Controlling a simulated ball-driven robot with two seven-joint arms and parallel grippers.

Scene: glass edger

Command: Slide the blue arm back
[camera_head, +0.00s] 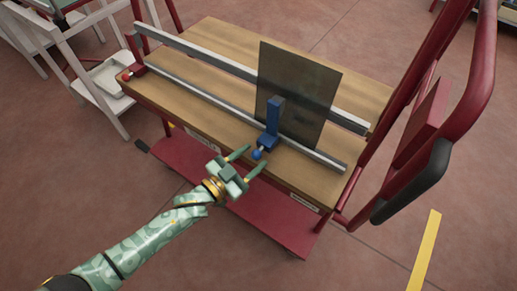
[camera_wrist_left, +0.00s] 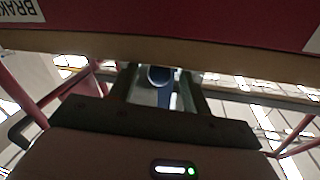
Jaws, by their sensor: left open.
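The blue arm (camera_head: 273,118) stands upright on the front metal rail (camera_head: 205,102) of the wooden-topped cart, right of the rail's middle. A dark glass pane (camera_head: 297,90) stands upright just behind the arm. My left gripper (camera_head: 245,158) is open at the cart's front edge, its two green fingers to either side of the knob. In the left wrist view the round blue knob (camera_wrist_left: 159,76) shows between the fingers (camera_wrist_left: 160,92). Whether the fingers touch it cannot be told. My right gripper is not in view.
A second metal rail (camera_head: 205,60) runs behind the first on the wooden top (camera_head: 165,92). Red tube handles (camera_head: 470,110) rise at the right. A white rack stands at the left.

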